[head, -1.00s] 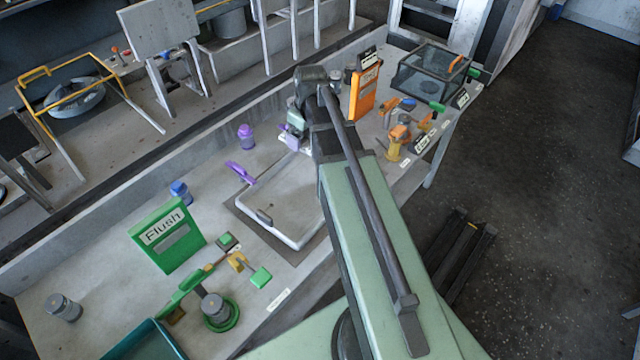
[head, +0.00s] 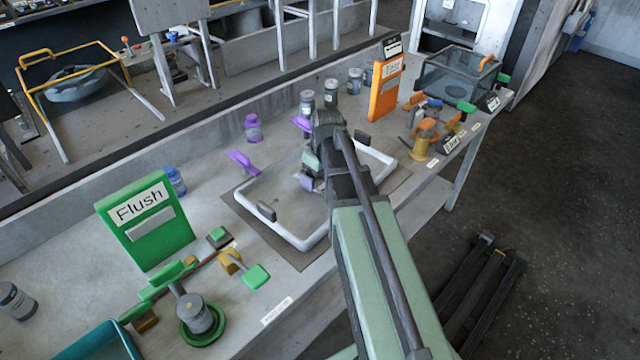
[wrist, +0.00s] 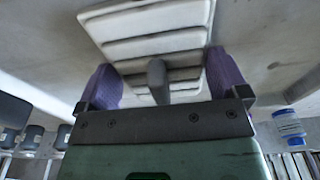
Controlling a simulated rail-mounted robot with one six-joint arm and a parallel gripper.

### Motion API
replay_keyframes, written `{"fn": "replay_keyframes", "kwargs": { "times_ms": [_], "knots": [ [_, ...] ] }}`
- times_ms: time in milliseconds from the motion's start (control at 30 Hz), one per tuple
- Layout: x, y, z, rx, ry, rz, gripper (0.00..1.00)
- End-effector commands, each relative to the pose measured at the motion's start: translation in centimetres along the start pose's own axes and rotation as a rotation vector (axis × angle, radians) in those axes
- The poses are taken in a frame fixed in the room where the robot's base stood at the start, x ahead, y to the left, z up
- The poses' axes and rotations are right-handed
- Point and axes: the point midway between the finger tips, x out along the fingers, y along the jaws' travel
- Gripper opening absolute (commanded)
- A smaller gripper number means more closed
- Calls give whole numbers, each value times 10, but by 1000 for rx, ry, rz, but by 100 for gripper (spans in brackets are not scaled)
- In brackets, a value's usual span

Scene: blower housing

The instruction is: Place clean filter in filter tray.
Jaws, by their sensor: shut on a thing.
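My gripper (head: 307,182) is over the white-rimmed filter tray (head: 290,238) on the bench in the head view. In the wrist view, the purple fingers of my gripper (wrist: 162,78) are shut on the sides of a pale ribbed panel, which looks like the clean filter (wrist: 150,45). A grey knob (wrist: 157,78) shows between the fingers. I cannot make out the filter in the head view, where my arm hides part of the tray. Purple clips (head: 243,162) stand at the tray's far side. I cannot tell whether filter and tray touch.
A green Flush panel (head: 147,222) and green-handled fittings (head: 200,318) stand left of the tray. An orange panel (head: 384,90), orange valves (head: 426,132) and a dark clear box (head: 455,78) stand right.

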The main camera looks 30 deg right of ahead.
Motion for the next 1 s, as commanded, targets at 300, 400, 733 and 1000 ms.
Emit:
{"fn": "replay_keyframes", "kwargs": {
  "times_ms": [300,400,733,1000],
  "knots": [
    [3,0,0,0,0,0,68],
    [1,0,0,0,0,0,100],
    [-12,0,-1,0,0,0,100],
    [-78,0,-2,0,0,0,100]
  ]
}}
